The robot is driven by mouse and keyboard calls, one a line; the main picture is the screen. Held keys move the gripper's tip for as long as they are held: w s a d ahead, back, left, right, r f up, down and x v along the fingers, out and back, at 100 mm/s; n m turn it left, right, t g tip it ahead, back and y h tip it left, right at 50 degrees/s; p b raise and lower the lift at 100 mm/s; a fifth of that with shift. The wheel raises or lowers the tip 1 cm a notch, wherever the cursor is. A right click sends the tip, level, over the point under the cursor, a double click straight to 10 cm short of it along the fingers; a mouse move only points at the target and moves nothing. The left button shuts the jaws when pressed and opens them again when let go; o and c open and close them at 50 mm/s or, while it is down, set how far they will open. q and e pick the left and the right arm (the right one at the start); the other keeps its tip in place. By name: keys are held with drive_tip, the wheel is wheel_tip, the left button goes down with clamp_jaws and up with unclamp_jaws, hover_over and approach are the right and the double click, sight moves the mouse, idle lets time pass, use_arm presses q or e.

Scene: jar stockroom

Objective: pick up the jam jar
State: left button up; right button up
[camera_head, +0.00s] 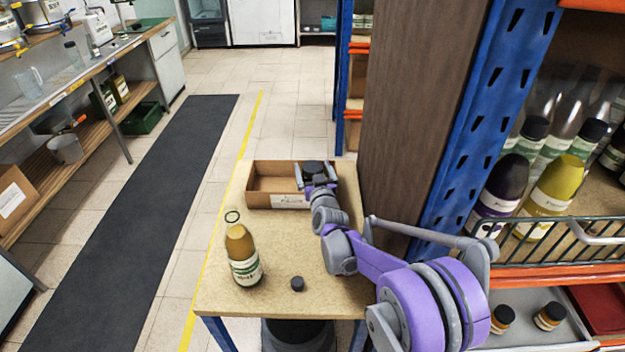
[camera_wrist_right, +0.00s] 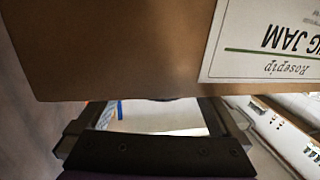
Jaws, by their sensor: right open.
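My right gripper (camera_head: 315,175) is open over the right part of an open cardboard box (camera_head: 262,168) at the far end of the small table. A dark round top (camera_head: 313,166), possibly the jam jar's lid, shows between its fingers. Its body is hidden, and I cannot tell whether the fingers touch it. In the right wrist view the gripper's dark frame (camera_wrist_right: 155,125) is close to a brown cardboard wall (camera_wrist_right: 110,50). A white label (camera_wrist_right: 265,40) reading "JAM" hangs upside down on that wall. My left gripper is not in view.
A wooden panel (camera_head: 412,110) and a blue shelf post (camera_head: 490,110) are close on the right. Shelf bottles (camera_head: 553,192) stand behind a wire rail.

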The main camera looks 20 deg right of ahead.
drive_tip(key=shift+w, duration=0.25)
drive_tip(key=shift+r, duration=0.1)
clamp_jaws()
